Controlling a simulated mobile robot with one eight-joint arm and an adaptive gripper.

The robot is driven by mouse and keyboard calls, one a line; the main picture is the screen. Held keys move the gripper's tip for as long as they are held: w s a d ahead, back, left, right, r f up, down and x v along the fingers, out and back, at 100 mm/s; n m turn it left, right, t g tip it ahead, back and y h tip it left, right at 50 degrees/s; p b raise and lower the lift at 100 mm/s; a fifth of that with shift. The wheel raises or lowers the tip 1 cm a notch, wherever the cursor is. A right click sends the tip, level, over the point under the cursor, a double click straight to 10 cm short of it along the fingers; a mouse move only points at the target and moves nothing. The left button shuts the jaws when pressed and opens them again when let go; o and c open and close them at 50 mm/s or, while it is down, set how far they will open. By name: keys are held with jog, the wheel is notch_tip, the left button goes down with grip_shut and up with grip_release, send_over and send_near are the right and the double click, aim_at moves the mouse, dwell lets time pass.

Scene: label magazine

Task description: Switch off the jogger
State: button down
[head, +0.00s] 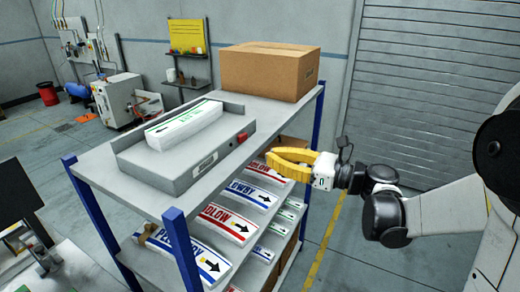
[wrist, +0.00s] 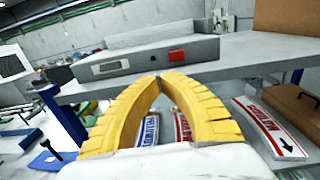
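The jogger (head: 190,165) is a flat grey box on the shelf's top board, with a stack of white labels with green print (head: 185,124) lying in it. A red switch (head: 242,137) sits on its front face near the right end; it also shows in the wrist view (wrist: 179,56). Whether the switch is lit or pressed cannot be told. My gripper (head: 268,159) has yellow fingers, and in the wrist view (wrist: 159,78) their tips meet with nothing between them. It is in front of the shelf, to the right of and below the switch, apart from it.
The metal shelf has blue posts (head: 182,250) and lower boards holding curved label stacks (head: 222,220). A cardboard box (head: 268,70) stands on the top board at the back right. Open floor lies right of the shelf, before a roller shutter (head: 430,90).

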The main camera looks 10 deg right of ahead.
jog(key=shift+s+a+v, duration=0.15)
jog(key=shift+s+v, duration=0.05)
jog(key=shift+v, duration=0.85)
jog(key=shift+s+a+v, duration=0.1)
jog(key=shift+s+v, duration=0.1)
jog(key=shift+v, duration=0.85)
jog(key=shift+s+d, duration=0.1)
jog(key=s+a+f+n+g+h+b, duration=0.45)
jog(key=s+f+n+h, duration=0.3)
jog(key=f+n, duration=0.45)
jog(key=s+d+f+n+t+h+b, duration=0.1)
jog(key=s+d+f+n+h+b, duration=0.4)
jog(key=n, duration=0.8)
jog(key=s+d+f+h, duration=0.2)
jog(key=s+d, duration=0.1)
jog(key=s, duration=0.1)
jog(key=shift+s+f, duration=0.3)
jog(key=shift+s, duration=0.05)
